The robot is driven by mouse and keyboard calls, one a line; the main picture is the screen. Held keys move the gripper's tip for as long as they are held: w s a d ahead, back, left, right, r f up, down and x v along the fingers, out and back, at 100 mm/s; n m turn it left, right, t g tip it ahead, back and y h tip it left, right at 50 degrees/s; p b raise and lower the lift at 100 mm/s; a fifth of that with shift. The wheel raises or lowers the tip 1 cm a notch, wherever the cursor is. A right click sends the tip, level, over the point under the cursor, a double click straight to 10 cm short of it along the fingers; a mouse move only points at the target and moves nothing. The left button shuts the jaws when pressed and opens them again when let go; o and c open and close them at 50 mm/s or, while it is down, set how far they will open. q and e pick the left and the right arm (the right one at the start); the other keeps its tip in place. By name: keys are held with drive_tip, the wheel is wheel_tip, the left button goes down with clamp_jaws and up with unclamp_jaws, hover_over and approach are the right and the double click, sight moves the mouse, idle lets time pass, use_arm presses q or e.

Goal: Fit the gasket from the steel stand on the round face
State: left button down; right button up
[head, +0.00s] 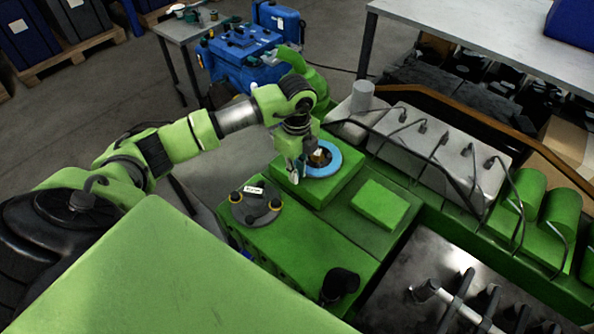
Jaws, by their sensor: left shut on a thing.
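The blue ring-shaped gasket (336,166) lies flat over, or very close to, the round opening on top of a green engine block (318,190). Dark and brownish parts show through its middle. My left gripper (305,171) points down and is shut on the gasket's near left edge. The fingers hide part of the ring, and I cannot tell whether it touches the face all round. A small grey steel stand (188,30) with small items on it is at the back left. My right gripper is not in view.
A dark round cover (256,208) with a white label sits on the engine left of the gasket. A raised green block (379,204) and a grey cover with black lines (432,150) are to the right. A blue machine (240,58) stands behind.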

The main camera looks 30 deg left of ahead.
use_arm(q)
drive_tip(key=c, duration=2)
unclamp_jaws()
wheel_tip(320, 180, up, 12)
